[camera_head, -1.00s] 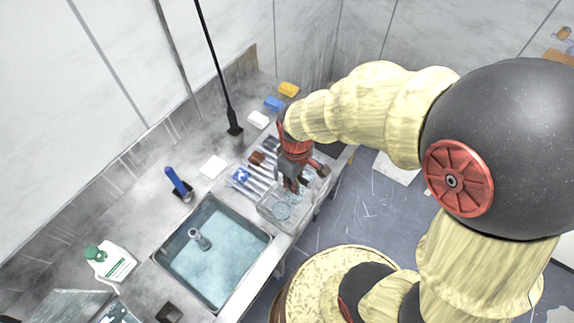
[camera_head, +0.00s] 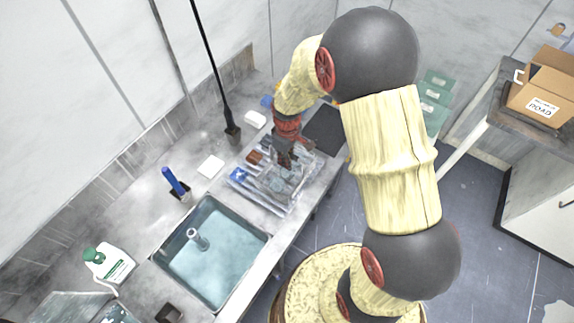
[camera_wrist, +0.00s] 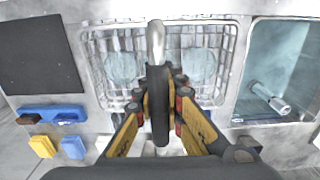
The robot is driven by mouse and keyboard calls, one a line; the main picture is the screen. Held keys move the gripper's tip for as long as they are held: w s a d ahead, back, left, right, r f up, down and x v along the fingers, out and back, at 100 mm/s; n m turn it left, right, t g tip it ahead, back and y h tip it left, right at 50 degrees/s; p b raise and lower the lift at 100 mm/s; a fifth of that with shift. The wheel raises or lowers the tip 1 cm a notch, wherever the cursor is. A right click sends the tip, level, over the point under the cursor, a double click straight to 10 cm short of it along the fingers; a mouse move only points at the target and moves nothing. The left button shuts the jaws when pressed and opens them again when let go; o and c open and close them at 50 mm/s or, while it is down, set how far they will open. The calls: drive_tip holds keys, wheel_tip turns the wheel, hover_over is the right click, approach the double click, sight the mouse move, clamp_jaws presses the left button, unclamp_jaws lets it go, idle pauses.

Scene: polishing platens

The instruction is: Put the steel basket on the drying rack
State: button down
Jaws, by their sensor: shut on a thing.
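The steel basket (camera_wrist: 88,50) is a wire basket with round, pale discs inside. It also shows in the head view (camera_head: 290,186), partly behind my gripper. My gripper (camera_wrist: 158,80) is shut on the basket's upright handle (camera_wrist: 156,40), with the basket below the fingers. In the head view my gripper (camera_head: 284,160) is over the counter, beyond the sink. A low slatted piece with several pale bars, apparently the drying rack (camera_head: 244,184), lies beside and partly under the basket in that view. Whether the basket touches it is not clear.
The water-filled sink (camera_head: 262,238) is nearer the front; it also shows in the wrist view (camera_wrist: 275,65). A dark mat (camera_head: 325,130) lies beyond the basket.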

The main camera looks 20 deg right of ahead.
drive_tip(key=shift+w+d+f, duration=0.1)
drive_tip(key=shift+w+f, duration=0.25)
drive_tip(key=shift+f, duration=1.45)
drive_tip(key=shift+f, duration=0.1)
drive_tip(key=c, duration=1.9)
unclamp_jaws()
drive_tip(key=shift+s, duration=0.1)
